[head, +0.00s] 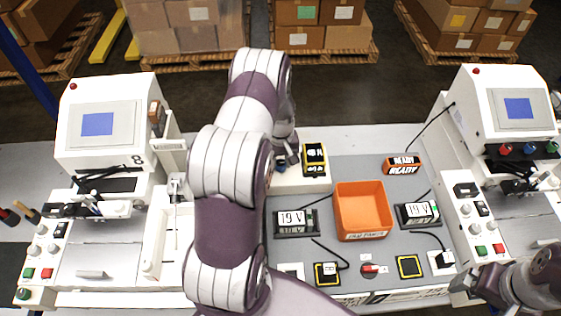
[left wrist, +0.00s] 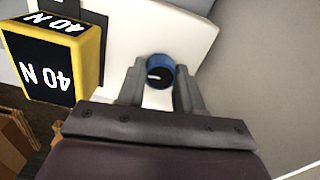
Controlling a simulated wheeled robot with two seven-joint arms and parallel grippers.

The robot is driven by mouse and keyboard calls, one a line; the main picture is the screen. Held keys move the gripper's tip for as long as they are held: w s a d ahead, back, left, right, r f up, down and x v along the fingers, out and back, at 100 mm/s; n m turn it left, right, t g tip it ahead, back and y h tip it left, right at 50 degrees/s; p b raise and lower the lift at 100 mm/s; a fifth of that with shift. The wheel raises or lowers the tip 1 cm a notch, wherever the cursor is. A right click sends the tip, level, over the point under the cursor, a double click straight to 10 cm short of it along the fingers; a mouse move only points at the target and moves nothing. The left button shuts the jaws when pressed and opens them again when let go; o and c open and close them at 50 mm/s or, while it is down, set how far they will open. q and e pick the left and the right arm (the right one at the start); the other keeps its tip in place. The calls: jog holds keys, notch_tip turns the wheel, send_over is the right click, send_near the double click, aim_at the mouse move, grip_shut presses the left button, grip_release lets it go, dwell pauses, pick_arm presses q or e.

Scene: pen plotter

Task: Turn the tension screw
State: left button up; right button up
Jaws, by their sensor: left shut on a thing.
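The tension screw shows in the left wrist view as a round blue knob (left wrist: 160,70) with a black face and a short white mark. It stands on a white block. My left gripper (left wrist: 158,84) has a finger on each side of the knob and is shut on it. In the head view, the left gripper (head: 287,156) is at the white block (head: 300,183), with the knob mostly hidden. A black and yellow display (head: 314,160) beside it reads 40 N in the left wrist view. My right gripper (head: 466,287) is at the lower right, its fingers unclear.
An orange tray (head: 363,209) stands on the grey table, with displays reading 19 V on its left (head: 297,222) and right (head: 418,214). White machines stand at left (head: 108,125) and right (head: 510,110). A red switch (head: 370,268) is near the front edge.

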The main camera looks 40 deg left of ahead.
aim_at(281, 163)
pick_arm(q)
jog(key=shift+w+r, duration=0.15)
dwell(0.4)
jog(key=o, duration=0.9)
jog(key=shift+o, duration=0.7)
jog(key=shift+s, duration=0.2)
jog(key=shift+w+r+b, duration=0.1)
jog(key=shift+r+b, duration=0.25)
notch_tip(281, 163, up, 12)
jog(key=b, duration=0.3)
jog(key=shift+b, duration=0.35)
jog(key=shift+d, duration=0.1)
